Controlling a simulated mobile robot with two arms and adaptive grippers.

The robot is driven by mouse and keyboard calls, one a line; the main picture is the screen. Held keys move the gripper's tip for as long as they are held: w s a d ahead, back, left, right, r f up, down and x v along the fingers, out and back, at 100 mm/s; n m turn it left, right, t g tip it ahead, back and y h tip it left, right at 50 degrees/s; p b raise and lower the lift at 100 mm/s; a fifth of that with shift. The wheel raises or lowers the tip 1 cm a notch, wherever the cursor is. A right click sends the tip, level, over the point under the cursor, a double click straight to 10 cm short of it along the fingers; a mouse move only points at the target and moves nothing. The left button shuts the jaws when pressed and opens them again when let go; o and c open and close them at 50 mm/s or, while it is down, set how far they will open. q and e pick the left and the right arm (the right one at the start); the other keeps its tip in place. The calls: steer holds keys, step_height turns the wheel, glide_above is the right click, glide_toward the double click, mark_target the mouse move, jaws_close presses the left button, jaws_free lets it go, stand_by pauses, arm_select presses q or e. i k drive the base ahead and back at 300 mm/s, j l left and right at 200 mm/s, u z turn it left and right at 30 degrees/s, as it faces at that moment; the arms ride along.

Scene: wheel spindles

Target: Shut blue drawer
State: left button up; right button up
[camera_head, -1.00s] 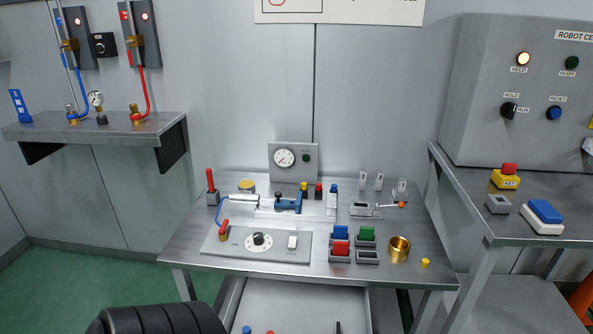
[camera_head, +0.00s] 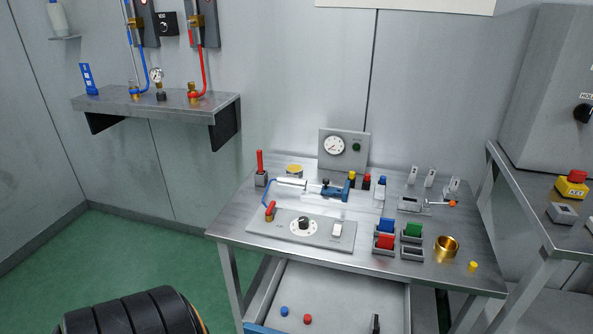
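The blue drawer shows under the metal workbench (camera_head: 350,256). It is pulled out, with a grey tray interior (camera_head: 340,296) and a piece of its blue front (camera_head: 262,329) at the bottom edge of the view. A small blue piece (camera_head: 284,311), a small red piece (camera_head: 308,319) and a dark upright item (camera_head: 376,323) are inside it. The rest of the drawer front is cut off by the frame. Neither of my grippers is in view.
The bench top holds a gauge panel (camera_head: 343,149), a control plate (camera_head: 300,229), coloured blocks in small trays and a brass cup (camera_head: 446,247). A side table (camera_head: 560,240) is at the right. Green floor (camera_head: 140,245) is clear at left.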

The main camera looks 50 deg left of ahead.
mark_target(337, 301)
steer(key=u, duration=1.15)
steer(key=k+j, duration=0.05)
